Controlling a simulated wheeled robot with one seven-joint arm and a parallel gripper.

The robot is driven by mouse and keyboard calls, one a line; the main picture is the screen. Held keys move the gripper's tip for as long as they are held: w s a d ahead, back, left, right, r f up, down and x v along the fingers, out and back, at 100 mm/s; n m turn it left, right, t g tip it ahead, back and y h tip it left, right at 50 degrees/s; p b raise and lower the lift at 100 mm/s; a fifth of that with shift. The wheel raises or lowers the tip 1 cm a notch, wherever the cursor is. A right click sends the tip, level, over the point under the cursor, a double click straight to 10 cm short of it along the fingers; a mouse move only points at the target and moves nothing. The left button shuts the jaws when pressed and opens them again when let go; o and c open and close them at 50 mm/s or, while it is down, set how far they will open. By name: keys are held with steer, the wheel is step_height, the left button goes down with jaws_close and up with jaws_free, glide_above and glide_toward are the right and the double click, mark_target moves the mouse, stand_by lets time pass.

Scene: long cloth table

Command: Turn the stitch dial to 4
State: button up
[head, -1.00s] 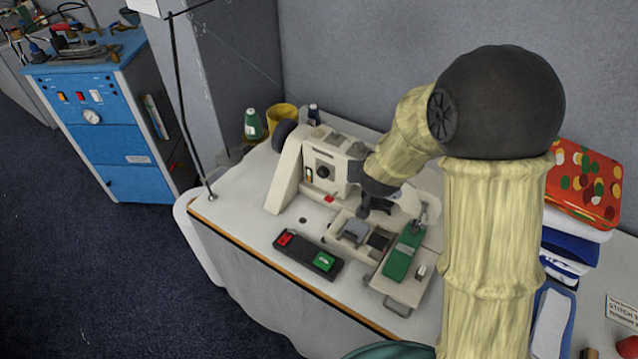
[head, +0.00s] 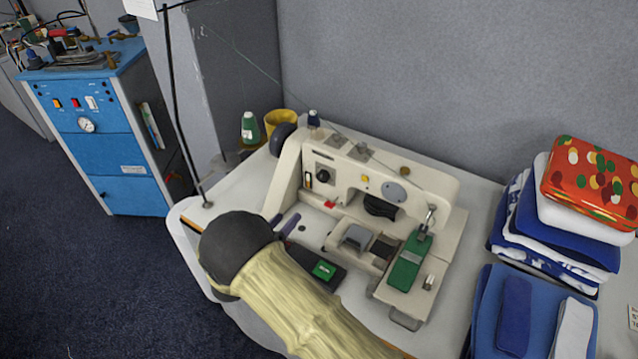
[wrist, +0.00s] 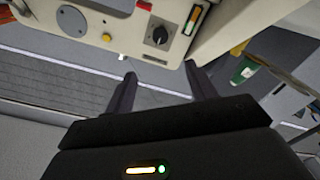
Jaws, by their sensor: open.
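The cream sewing machine (head: 428,185) stands on the table against the wall. A black round dial (head: 323,175) is on the left of its front face. In the wrist view the dial (wrist: 160,36) shows a pale pointer mark; its numbers are too small to read. My gripper (head: 284,220) is open and empty, left of and in front of the machine, with its fingers towards the dial. In the wrist view both fingertips (wrist: 160,71) are apart on either side below the dial, and nothing is between them.
Folded cloths (head: 525,235) are stacked at right. A thin dark pole (head: 180,110) rises at the table's left corner.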

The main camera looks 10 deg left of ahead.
mark_target(321, 178)
steer(key=shift+w, duration=0.1)
steer(key=p+x, duration=0.4)
steer(key=x, duration=1.3)
steer(key=shift+w+d, duration=0.1)
steer(key=shift+w, duration=0.05)
steer(key=shift+c, duration=0.5)
steer(key=c, duration=0.9)
